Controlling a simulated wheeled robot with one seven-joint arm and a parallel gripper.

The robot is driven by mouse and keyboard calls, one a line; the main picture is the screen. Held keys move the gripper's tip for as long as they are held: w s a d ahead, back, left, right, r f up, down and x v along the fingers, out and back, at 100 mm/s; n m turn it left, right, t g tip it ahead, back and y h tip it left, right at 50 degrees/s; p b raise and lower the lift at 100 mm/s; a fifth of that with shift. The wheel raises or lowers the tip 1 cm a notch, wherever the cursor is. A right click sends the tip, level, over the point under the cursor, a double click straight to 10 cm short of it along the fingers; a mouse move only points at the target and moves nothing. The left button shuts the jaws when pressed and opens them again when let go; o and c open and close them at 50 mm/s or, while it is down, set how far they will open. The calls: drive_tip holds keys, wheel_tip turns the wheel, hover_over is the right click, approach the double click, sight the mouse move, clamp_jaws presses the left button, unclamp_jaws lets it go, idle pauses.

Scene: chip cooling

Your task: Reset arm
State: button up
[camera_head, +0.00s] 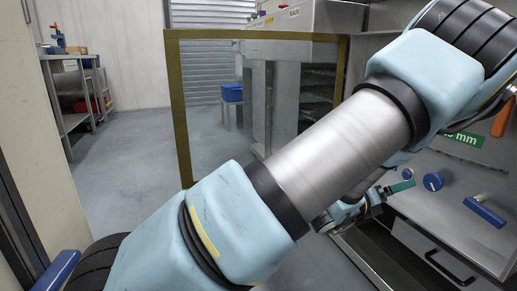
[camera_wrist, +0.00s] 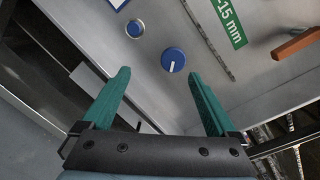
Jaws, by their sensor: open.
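My arm crosses the head view from lower left to upper right. It hides much of the middle and part of the machine front. My gripper (camera_head: 401,187) shows small beyond the arm, near the machine's grey panel. In the wrist view my gripper (camera_wrist: 160,75) has its two green fingers spread wide, with nothing between them. The panel ahead of the fingers carries a large blue dial (camera_wrist: 174,60) and a smaller blue knob (camera_wrist: 135,28). The fingers appear apart from both.
A clear panel with a yellow-brown frame (camera_head: 180,110) stands left of the machine. A blue handle (camera_head: 485,212), a green label (camera_head: 468,140) and an orange handle (camera_head: 504,118) are on the machine at right. A workbench (camera_head: 70,95) stands far left. Grey floor (camera_head: 125,155) is open between.

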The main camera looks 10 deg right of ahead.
drive_tip(key=w+a+n+t+y+p, duration=0.1)
drive_tip(key=w+a+n+t+y, duration=0.4)
drive_tip(key=w+a+n, duration=0.7)
drive_tip(key=w+a+n+g+y+p, duration=0.25)
drive_tip(key=a+n+y, duration=0.6)
drive_tip(key=a, duration=0.65)
drive_tip(key=s+a+r+n+g+y+p, duration=0.1)
drive_tip(key=s+a+r+n+g, duration=0.15)
drive_tip(key=s+a+n, duration=0.6)
drive_tip(key=s+a+r+n+g+y+p, duration=0.15)
drive_tip(key=s+a+n+g, duration=0.35)
drive_tip(key=a+n, duration=0.55)
wheel_tip(320, 180, up, 39)
drive_tip(key=s+p, duration=0.2)
drive_tip(key=p, duration=3.5)
drive_tip(key=shift+s+a+t, duration=0.15)
drive_tip(key=shift+a+t, duration=0.25)
